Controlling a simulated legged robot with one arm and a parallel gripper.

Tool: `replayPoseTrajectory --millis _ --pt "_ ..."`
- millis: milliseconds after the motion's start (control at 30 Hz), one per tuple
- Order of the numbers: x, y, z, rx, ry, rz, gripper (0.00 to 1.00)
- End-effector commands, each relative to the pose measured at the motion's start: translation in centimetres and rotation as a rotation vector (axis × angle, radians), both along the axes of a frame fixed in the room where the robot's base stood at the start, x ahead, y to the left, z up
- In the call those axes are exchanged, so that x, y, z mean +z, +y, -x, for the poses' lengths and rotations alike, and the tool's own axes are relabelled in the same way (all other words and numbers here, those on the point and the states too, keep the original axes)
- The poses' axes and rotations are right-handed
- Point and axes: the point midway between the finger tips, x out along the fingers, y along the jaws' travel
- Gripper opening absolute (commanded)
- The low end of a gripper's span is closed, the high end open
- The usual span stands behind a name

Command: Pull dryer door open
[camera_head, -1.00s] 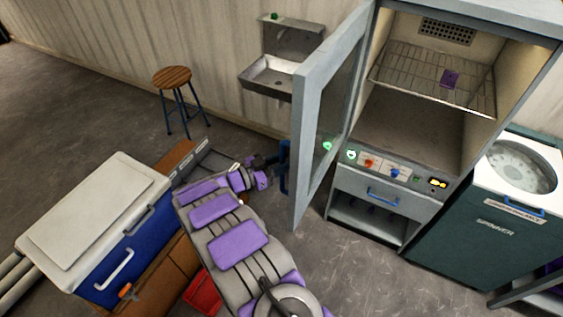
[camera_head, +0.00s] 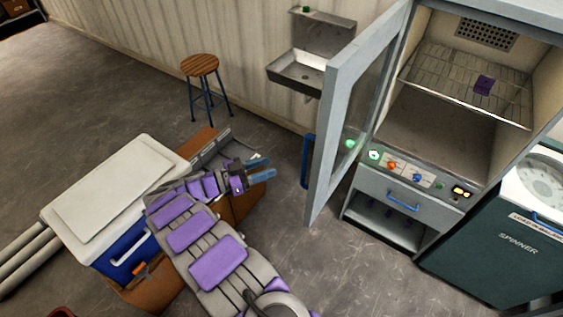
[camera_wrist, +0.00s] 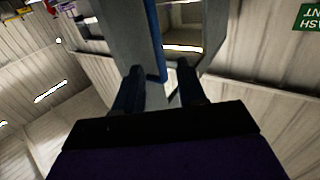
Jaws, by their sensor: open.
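The dryer (camera_head: 353,192) stands at the right of the head view. Its glass-panelled door (camera_head: 333,130) is swung wide open toward me. A blue door handle (camera_head: 307,161) shows at the door's left side. My gripper (camera_head: 262,168) is open and empty, left of the door and apart from the handle. In the wrist view my gripper's dark fingers (camera_wrist: 158,88) are spread, with the blue handle (camera_wrist: 154,40) and the grey door beyond them. Inside the dryer a small purple piece (camera_head: 484,85) lies on the wire rack (camera_head: 450,82).
A white-lidded blue cooler (camera_head: 120,190) stands left of my arm. A wooden stool (camera_head: 200,66) and a steel sink (camera_head: 300,68) stand by the wall. A green spinner (camera_head: 480,245) is right of the dryer. Floor between stool and door is clear.

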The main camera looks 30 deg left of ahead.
Motion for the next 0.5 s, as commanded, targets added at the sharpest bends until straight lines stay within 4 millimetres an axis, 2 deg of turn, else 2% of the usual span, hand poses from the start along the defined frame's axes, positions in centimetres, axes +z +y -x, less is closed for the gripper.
replayPoseTrajectory --millis 200,500 --pt "-0.2 2.1 2.5 0.001 0.001 -0.002 0.4" --pt "-0.1 2.7 3.4 0.0 0.003 0.0 0.4"
